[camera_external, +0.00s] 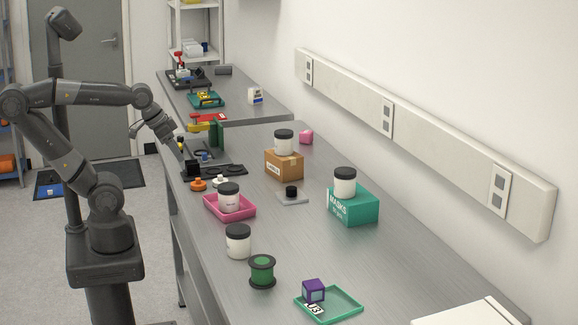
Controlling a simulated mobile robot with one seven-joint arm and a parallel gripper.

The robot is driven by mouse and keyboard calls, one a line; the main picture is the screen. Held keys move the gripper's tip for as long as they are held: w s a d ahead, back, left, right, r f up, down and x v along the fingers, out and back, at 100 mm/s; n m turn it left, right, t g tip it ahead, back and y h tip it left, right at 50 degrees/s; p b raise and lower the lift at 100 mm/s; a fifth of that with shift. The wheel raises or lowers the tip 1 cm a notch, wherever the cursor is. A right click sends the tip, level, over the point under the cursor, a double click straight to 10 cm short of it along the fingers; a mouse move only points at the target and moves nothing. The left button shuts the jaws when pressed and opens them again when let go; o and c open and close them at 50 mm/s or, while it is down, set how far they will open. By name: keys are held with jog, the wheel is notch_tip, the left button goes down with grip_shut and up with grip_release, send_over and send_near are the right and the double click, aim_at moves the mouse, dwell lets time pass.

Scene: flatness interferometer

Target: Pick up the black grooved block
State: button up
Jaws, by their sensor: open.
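A small black block (192,168), which looks like the black grooved block, sits at the left edge of the near bench, by the left end of a flat black plate (232,170). Its grooves are too small to make out. My gripper (179,152) is open, pointing down and to the right, just above and slightly left of this block. I cannot tell whether the fingertips touch it. Nothing shows clearly between the fingers.
An orange knob-like part (198,185) and a pink tray (243,211) with a white jar (228,201) stand nearby on the near side. A red and green device (215,128) stands behind. A cardboard box (284,166) is to the right.

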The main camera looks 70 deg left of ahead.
jog(key=shift+o, duration=0.4)
jog(key=shift+o, duration=0.8)
jog(key=g, duration=0.6)
send_over(192, 167)
jog(key=a, duration=0.3)
notch_tip(192, 167, down, 6)
jog(key=f, duration=1)
jog(key=shift+w+d+f, duration=0.2)
jog(key=shift+w+f, duration=0.05)
jog(key=shift+f, duration=0.1)
